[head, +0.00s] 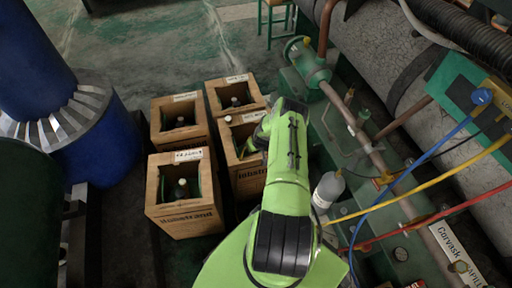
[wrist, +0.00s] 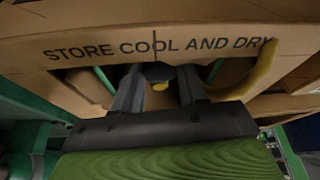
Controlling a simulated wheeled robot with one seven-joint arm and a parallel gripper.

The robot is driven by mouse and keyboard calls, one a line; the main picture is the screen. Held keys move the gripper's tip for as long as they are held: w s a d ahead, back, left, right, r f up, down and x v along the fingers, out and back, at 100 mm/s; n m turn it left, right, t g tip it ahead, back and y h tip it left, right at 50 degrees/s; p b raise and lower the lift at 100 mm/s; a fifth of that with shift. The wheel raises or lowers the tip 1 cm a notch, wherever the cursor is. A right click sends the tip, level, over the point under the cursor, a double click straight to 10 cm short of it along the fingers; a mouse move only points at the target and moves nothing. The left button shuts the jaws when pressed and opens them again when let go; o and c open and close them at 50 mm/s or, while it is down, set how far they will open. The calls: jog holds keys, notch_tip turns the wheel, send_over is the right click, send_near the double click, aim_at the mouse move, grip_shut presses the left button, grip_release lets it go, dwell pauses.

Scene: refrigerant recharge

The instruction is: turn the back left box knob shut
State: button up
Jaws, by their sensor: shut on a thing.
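Four open-topped wooden boxes stand in a two-by-two cluster in the head view. The back left box (head: 167,145) has a small knob (head: 180,120) in its dark opening, with no gripper on it. My gripper (head: 252,146) reaches into the front right box (head: 248,181), and my arm covers part of that box. In the wrist view the two fingers (wrist: 158,88) dip into a box opening behind a wall printed "STORE COOL AND DRY" (wrist: 150,48). They are shut on a dark knob with a yellow spot (wrist: 160,76). The knob's turn position cannot be told.
The back right box (head: 255,96) and front left box (head: 185,222) also hold knobs. A grey bottle (head: 327,190), green pipework (head: 310,68) and coloured hoses (head: 440,200) crowd the right. A blue cylinder (head: 92,140) stands left.

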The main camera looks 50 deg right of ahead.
jog(key=m, duration=0.2)
jog(key=m+h, duration=0.1)
jog(key=m, duration=0.1)
jog(key=shift+w+a+g, duration=0.15)
jog(key=shift+a+g, duration=0.05)
jog(key=shift+g, duration=0.2)
jog(key=shift+w+m+g+h, duration=0.1)
jog(key=shift+m+g+h, duration=0.5)
jog(key=shift+m, duration=1.4)
jog(key=o, duration=1.1)
jog(key=shift+c, duration=0.2)
